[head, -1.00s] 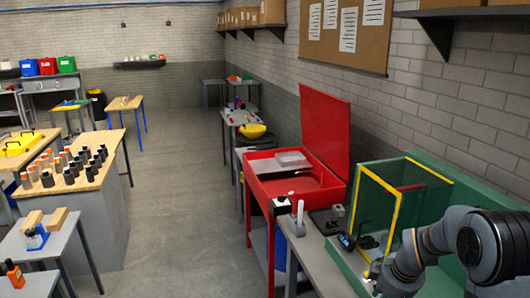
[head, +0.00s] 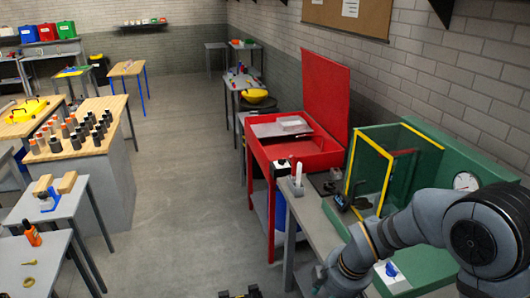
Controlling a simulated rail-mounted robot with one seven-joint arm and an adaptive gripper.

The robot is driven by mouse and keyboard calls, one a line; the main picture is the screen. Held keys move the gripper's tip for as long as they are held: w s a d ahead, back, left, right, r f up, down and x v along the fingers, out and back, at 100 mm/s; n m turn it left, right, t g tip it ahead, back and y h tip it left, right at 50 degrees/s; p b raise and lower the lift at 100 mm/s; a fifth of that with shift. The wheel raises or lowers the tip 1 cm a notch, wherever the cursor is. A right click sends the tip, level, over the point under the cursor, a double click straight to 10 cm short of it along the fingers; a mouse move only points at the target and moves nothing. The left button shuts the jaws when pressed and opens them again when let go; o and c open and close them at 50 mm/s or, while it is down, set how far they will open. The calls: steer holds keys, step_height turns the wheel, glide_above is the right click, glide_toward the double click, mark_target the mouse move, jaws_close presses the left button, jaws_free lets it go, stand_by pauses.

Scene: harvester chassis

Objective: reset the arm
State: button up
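My grey arm comes in from the lower right and bends down toward the bottom edge in the head view. Small dark pieces show at the bottom edge left of its wrist; they may be part of my gripper, but they are cut off by the frame. I cannot see its fingers clearly, whether it is open or shut, or whether it holds anything.
A green machine with a yellow-framed door (head: 368,168) stands by my arm. A red cabinet with its lid up (head: 325,95) stands beyond it. Benches with bottles and tools, including a wooden-topped one (head: 97,150), line the left. The grey floor between (head: 190,190) is clear.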

steer(key=s+a+r+n+p, duration=0.2)
steer(key=s+a, duration=0.4)
steer(key=shift+s+r+n+g+y, duration=0.25)
steer(key=shift+r+n+g+y, duration=0.05)
steer(key=shift+r+n, duration=0.1)
steer(key=shift+s+r, duration=0.1)
steer(key=shift+s, duration=0.05)
